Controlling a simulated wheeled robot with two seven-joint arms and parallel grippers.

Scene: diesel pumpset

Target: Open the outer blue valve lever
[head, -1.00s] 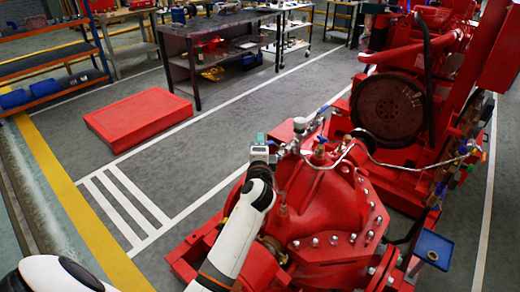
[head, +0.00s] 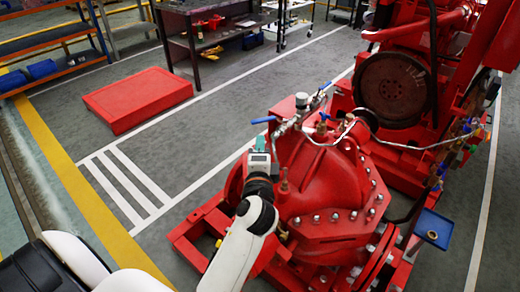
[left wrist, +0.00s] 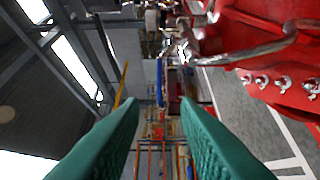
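The outer blue valve lever (head: 263,120) sticks out to the left from the small silver pipework on top of the red pump (head: 325,185) in the head view. A second blue lever (head: 325,86) and a blue tap handle (head: 325,116) are farther right. My left gripper (head: 259,152) is just below the outer lever in the picture, apart from it as far as I can tell. In the left wrist view its two green fingers (left wrist: 160,115) are open with a gap between them. A narrow blue strip shows beyond the gap; I cannot tell if it is the lever. My right gripper is out of view.
A thin silver pipe (head: 318,140) curves over the pump close to the levers. A red platform (head: 137,98) lies on the floor at left. A blue tray (head: 433,230) stands at right.

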